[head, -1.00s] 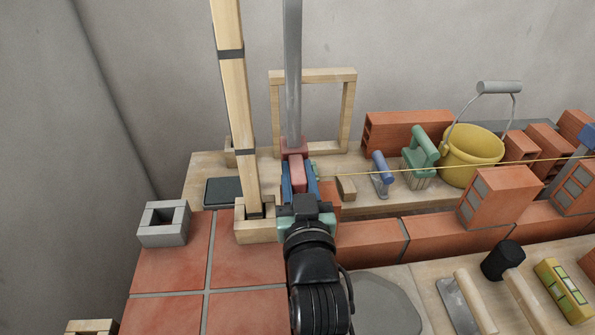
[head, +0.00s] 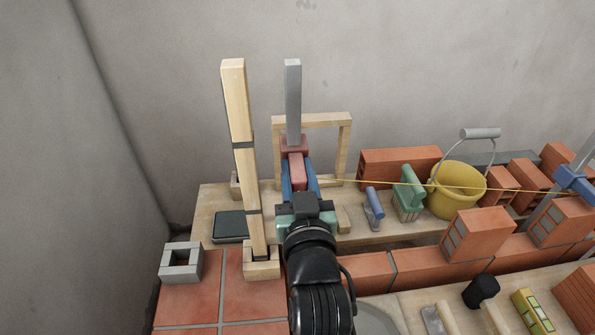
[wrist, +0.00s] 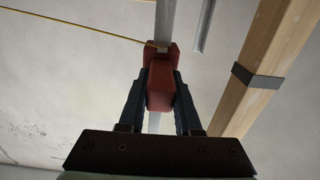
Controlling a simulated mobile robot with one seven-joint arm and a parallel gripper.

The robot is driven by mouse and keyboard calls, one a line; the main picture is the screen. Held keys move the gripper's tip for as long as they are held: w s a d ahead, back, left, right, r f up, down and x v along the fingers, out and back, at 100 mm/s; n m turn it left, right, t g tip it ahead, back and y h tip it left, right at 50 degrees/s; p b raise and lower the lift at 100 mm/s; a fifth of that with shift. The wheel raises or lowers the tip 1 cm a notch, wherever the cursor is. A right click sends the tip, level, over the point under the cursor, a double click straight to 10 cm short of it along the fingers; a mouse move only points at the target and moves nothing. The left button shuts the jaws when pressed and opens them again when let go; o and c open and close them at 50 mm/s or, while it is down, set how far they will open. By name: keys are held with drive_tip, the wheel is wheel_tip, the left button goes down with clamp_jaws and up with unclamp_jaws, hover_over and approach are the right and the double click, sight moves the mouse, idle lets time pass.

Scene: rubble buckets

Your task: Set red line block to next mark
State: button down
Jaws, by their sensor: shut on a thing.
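The red line block (head: 297,168) sits at the grey metal upright (head: 293,95), with the yellow string (head: 400,184) running right from it. My gripper (head: 299,185) is shut on the red block, with its blue fingers on either side. In the wrist view the red block (wrist: 160,85) is between the dark fingers, against the grey upright (wrist: 165,22). The wooden post (head: 239,130) with dark bands stands just left; a dark band mark (wrist: 257,77) shows on it in the wrist view. Part of the upright is hidden behind the block and gripper.
A wooden frame (head: 345,150) stands behind the upright. To the right are a yellow bucket (head: 460,190), a green brush (head: 409,190), a blue-handled tool (head: 374,203) and several bricks. A grey hollow block (head: 182,262) is at left. The wall behind is bare.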

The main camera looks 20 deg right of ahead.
drive_tip(key=c, duration=0.6)
unclamp_jaws()
drive_tip(key=shift+f, duration=0.1)
drive_tip(key=v, duration=1.3)
